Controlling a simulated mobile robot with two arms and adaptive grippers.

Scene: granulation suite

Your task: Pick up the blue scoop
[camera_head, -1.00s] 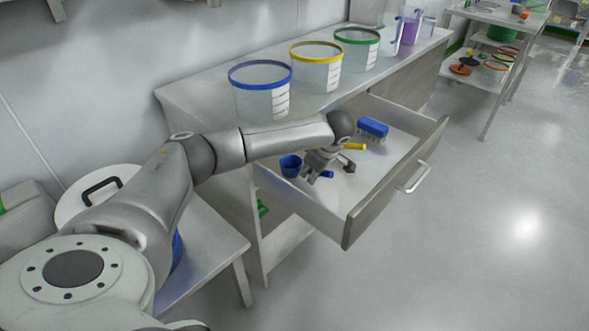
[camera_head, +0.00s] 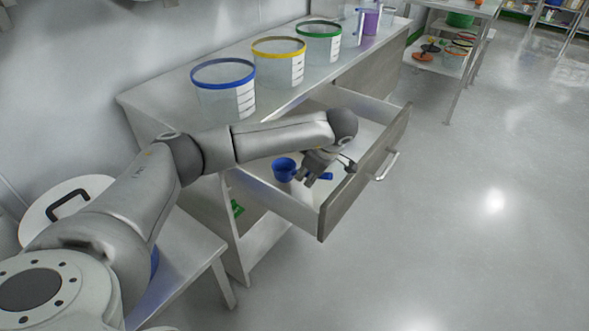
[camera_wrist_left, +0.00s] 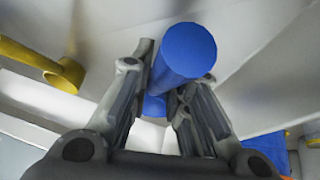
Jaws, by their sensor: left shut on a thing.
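The blue scoop (camera_head: 284,169) shows over the opened drawer (camera_head: 362,178), its round cup left of my gripper and its handle end to the right. My left gripper (camera_head: 310,183) is shut on it. In the left wrist view the blue scoop (camera_wrist_left: 185,52) sits between the two fingers of the left gripper (camera_wrist_left: 165,100). Whether the scoop is clear of the drawer floor is hard to tell. My right gripper is not in view.
Clear buckets with blue (camera_head: 224,90), yellow (camera_head: 279,62) and green (camera_head: 319,43) rims stand on the counter. The drawer front is close to the gripper; open floor is at right.

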